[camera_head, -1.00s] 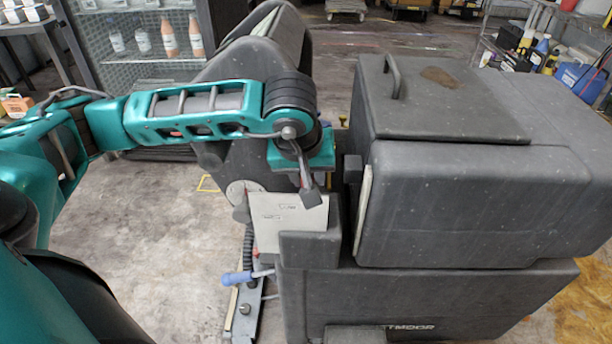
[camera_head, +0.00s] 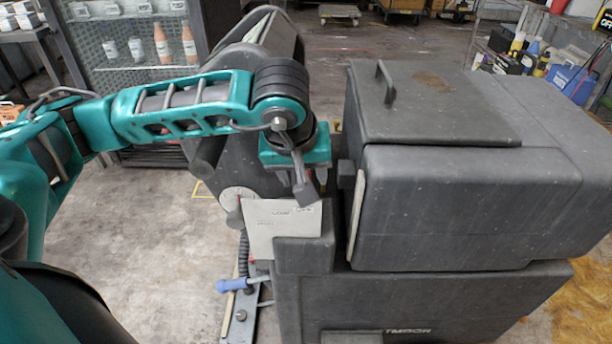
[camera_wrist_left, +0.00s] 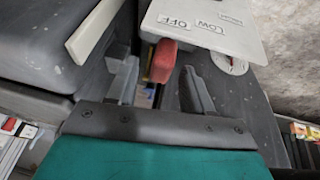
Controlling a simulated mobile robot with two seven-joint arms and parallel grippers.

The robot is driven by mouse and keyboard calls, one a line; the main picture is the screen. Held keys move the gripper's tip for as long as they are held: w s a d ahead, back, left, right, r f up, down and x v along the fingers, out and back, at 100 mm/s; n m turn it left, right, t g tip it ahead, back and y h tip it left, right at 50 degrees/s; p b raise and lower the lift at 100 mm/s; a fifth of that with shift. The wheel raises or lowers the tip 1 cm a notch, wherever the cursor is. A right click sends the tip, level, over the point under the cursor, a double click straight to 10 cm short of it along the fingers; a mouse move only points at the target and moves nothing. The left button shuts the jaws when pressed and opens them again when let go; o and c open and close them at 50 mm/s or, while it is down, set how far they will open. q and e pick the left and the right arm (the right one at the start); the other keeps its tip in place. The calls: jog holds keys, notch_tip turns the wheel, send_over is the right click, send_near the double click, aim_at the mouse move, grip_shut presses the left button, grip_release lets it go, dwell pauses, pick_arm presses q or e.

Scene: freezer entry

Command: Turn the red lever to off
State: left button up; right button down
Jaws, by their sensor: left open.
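The red lever (camera_wrist_left: 162,60) shows in the left wrist view, at the edge of a pale label plate (camera_wrist_left: 200,30). Its visible end lies near the word OFF; LOW is printed beside that. My left gripper (camera_wrist_left: 159,72) is open, with one dark finger on each side of the lever. I cannot tell whether either finger touches it. In the head view the left gripper (camera_head: 308,180) points down just above and behind the plate (camera_head: 283,225) on the dark grey machine (camera_head: 440,210); the lever is hidden there. My right gripper is not in view.
The machine's large body and handled lid (camera_head: 440,100) stand close to the right of my left gripper. A blue-handled tool (camera_head: 237,285) sticks out below the plate. A bottle cabinet (camera_head: 135,60) stands behind. Bare floor is open at left.

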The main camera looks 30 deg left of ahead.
pick_arm(q)
jog(key=p+v, duration=0.1)
jog(key=v, duration=0.9)
jog(key=shift+s+f, duration=0.1)
